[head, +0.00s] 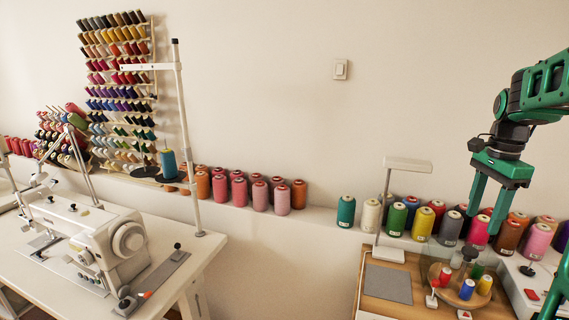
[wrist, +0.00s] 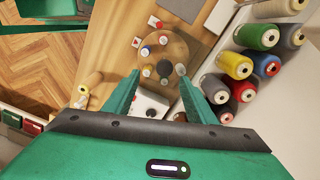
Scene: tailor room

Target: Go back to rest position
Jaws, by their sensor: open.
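My gripper (head: 491,207) is green and hangs from the arm at the right of the head view, pointing down. Its two fingers are apart with nothing between them. It is in the air above the right-hand table, in front of the row of thread cones. In the wrist view my gripper (wrist: 163,92) shows its two open fingers at either side of the round wooden spool holder (wrist: 156,47), which lies beyond and below them. The holder carries several small spools and also shows in the head view (head: 449,293).
A ledge with several thread cones (head: 346,212) runs along the wall behind the gripper. A wooden table (head: 385,307) bears a grey pad (head: 388,283) and a white lamp (head: 408,164). A sewing machine (head: 95,240) stands at the left. The gap between the tables is open.

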